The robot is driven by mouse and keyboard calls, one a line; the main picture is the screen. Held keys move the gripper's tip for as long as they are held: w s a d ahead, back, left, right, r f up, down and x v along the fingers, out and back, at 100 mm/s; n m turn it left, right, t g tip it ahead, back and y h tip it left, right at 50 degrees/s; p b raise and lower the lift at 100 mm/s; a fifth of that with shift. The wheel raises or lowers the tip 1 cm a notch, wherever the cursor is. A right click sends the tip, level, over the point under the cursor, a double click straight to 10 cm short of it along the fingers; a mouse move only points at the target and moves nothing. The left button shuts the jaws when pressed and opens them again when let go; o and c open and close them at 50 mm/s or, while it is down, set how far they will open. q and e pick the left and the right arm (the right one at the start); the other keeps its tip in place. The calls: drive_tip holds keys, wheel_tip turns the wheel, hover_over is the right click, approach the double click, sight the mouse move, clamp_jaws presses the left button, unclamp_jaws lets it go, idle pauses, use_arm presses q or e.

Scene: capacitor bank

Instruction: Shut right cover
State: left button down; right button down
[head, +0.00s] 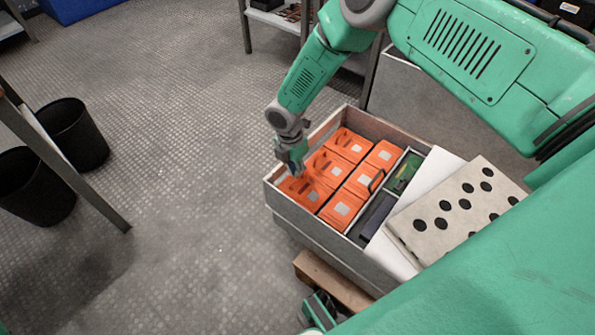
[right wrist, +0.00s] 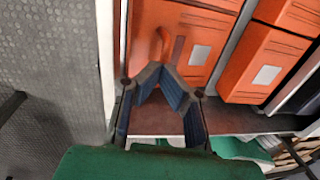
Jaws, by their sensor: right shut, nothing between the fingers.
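An open grey box (head: 318,228) holds several orange blocks (head: 341,207) in rows. A pale panel with black round holes (head: 407,225) lies tilted at the box's right side, on a white sheet (head: 385,252); it looks like the right cover, swung open. My right gripper (head: 297,172) is at the box's left side, over an orange block and away from that panel. In the right wrist view, its dark blue fingers (right wrist: 162,74) are shut and empty, just below an orange block with a raised handle (right wrist: 166,45).
A narrow strip with a green board (head: 404,172) runs between the blocks and the panel. A wooden block (head: 332,281) is by the box's front. Two black bins (head: 73,133) and a table leg stand at left. The floor between is clear.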

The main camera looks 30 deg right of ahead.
drive_tip(key=shift+w+f, duration=0.1)
idle(0.6)
drive_tip(key=shift+w+r, duration=0.15)
drive_tip(key=shift+r, duration=0.35)
wheel_tip(320, 180, up, 11)
drive_tip(key=w, duration=0.1)
drive_tip(key=shift+a, duration=0.35)
drive_tip(key=shift+f, duration=0.1)
